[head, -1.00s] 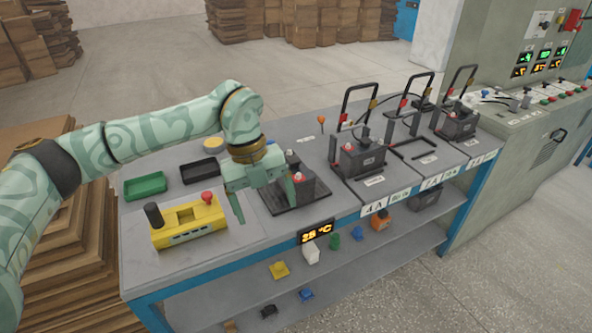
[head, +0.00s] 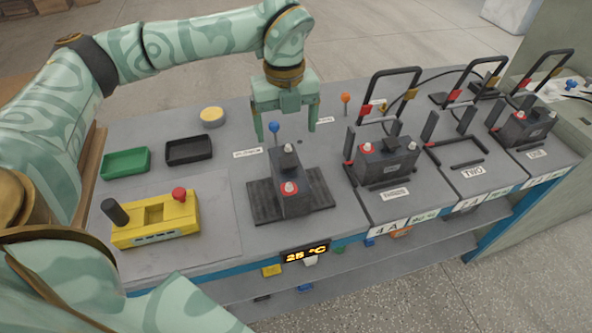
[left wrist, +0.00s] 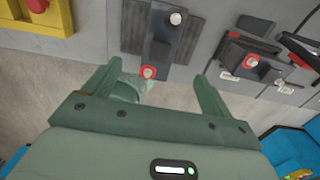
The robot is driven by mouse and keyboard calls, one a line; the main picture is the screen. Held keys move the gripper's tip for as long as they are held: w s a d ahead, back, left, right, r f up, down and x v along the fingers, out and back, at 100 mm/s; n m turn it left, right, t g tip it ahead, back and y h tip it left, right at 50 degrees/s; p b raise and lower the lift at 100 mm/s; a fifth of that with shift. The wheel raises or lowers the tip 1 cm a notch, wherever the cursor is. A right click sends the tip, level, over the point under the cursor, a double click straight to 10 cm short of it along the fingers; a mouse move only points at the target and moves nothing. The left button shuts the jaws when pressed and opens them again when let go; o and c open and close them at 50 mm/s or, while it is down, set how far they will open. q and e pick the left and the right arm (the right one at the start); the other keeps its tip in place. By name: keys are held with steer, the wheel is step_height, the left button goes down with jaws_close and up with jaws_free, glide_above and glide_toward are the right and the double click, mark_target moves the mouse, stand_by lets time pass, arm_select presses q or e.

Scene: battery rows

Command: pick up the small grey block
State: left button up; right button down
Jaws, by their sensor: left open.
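The small grey block (head: 291,190) is dark grey with two light terminals, one ringed in red, and stands on a black ribbed pad (head: 322,190) on the bench. It also shows at the top of the left wrist view (left wrist: 157,48). My left gripper (head: 285,132) is open and empty, fingers pointing down, above and behind the block in the head view. In the left wrist view the open fingers (left wrist: 158,70) lie apart, with the block's red-ringed end just beyond the gap between them. My right gripper is not in view.
A yellow box with a red button (head: 156,220), a green tray (head: 125,163) and a black tray (head: 188,151) lie to the left. A blue-topped pin (head: 274,128) stands behind the block. Larger batteries (head: 386,160) with tall black handles stand to the right.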

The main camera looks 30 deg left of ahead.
arm_select(q)
steer(key=b, duration=0.1)
glide_above(287, 160)
step_height(287, 160, down, 5)
steer(key=shift+s+f, duration=0.1)
step_height(287, 160, down, 3)
steer(key=shift+r+b, duration=0.2)
steer(key=shift+b, duration=0.25)
steer(key=shift+d+f, duration=0.1)
steer(key=shift+f, duration=0.3)
step_height(287, 160, down, 5)
steer(key=shift+d+b, duration=0.15)
steer(key=shift+b, duration=0.95)
steer(key=shift+r, duration=0.15)
steer(key=shift+c, duration=0.7)
jaws_close()
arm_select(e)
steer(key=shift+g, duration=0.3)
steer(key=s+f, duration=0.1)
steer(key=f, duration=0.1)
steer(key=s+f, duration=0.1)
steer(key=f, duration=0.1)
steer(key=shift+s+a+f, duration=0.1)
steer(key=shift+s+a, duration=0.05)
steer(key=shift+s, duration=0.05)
